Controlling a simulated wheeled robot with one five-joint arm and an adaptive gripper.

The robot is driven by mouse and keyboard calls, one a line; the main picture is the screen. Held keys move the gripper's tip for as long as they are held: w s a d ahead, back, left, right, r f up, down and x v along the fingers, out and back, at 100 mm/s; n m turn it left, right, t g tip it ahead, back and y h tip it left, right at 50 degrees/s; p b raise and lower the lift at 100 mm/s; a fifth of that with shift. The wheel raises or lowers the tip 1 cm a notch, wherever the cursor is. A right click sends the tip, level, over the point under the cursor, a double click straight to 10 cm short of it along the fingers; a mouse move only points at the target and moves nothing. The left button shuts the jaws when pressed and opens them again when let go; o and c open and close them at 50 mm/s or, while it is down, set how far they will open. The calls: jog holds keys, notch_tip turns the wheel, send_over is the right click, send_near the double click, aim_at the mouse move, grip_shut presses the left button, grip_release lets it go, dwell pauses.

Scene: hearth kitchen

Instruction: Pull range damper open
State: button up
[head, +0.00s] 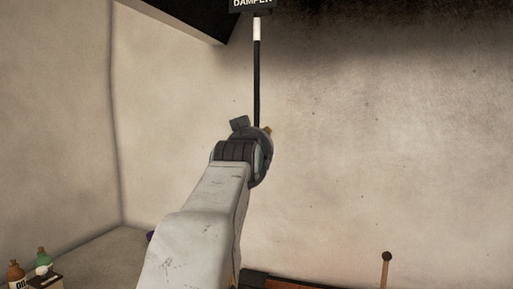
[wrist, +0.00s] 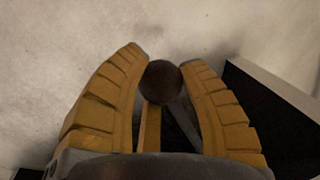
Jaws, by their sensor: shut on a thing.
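The range damper's rod (head: 257,85) hangs straight down along the pale wall in the head view. It is black with a white band (head: 257,28) near the top, below a dark DAMPER sign (head: 253,4). Its lower end is hidden behind my gripper. In the wrist view, a round dark brown knob (wrist: 162,82) sits between the tips of my gripper's (wrist: 165,58) two yellow ribbed fingers. My gripper is shut on this knob. In the head view, my arm and wrist hide most of the fingers.
A dark hood (head: 185,12) slopes overhead. At the lower left stand a brown bottle (head: 15,272) and a green bottle (head: 43,257). A wooden-knobbed stick (head: 386,262) rises at the lower right. The wall right of the rod is bare.

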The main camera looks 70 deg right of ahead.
jog(key=shift+d+f, duration=0.1)
jog(key=shift+f, duration=0.45)
jog(key=o, duration=1.3)
jog(key=shift+r, duration=0.2)
jog(key=shift+r, duration=0.1)
jog(key=shift+s+a, duration=0.1)
jog(key=shift+a, duration=0.25)
jog(key=v, duration=1.1)
jog(key=shift+a, duration=0.2)
